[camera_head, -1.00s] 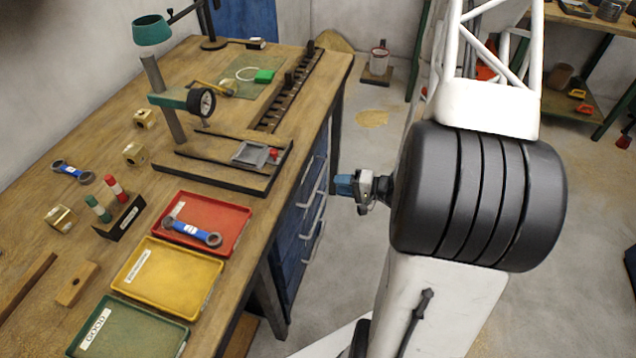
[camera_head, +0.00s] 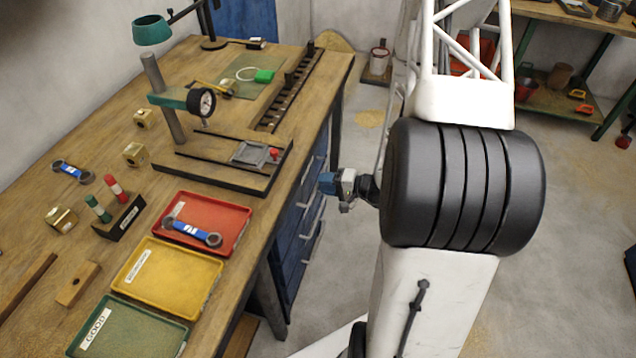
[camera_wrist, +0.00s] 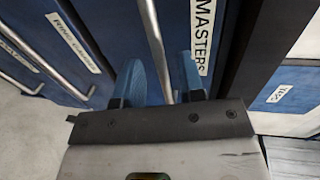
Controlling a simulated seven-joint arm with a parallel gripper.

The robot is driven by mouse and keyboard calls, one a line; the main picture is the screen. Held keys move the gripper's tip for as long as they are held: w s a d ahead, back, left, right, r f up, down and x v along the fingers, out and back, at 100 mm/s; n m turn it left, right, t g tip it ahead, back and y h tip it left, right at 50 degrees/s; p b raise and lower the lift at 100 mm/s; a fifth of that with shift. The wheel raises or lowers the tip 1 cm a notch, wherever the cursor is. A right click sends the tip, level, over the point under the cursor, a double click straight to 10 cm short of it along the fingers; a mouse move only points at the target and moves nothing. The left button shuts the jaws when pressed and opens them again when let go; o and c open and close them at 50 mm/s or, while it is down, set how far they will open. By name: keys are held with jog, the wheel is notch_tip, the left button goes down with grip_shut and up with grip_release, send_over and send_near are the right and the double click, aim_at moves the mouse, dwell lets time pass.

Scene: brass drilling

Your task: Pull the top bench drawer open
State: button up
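The blue bench drawers (camera_head: 292,248) sit under the right side of the workbench, with grey bar handles. In the wrist view, the top drawer, labelled MASTERS (camera_wrist: 203,25), lies nearest the dark bench edge, and its front looks flush. Its bar handle (camera_wrist: 152,35) runs between the two blue fingers of my gripper (camera_wrist: 162,75). The fingers are apart, with a visible gap around the bar. In the head view my gripper (camera_head: 325,182) is just right of the drawer fronts, at the height of the upper handles. Its exact contact there cannot be made out.
A lower drawer labelled RING GAUGES (camera_wrist: 75,42) and its handle lie to the left in the wrist view. The bench top (camera_head: 100,235) carries red, yellow and green trays and a dial gauge stand. Open floor (camera_head: 345,265) lies right of the bench.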

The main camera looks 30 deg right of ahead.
jog(key=shift+x, duration=1.3)
grip_shut()
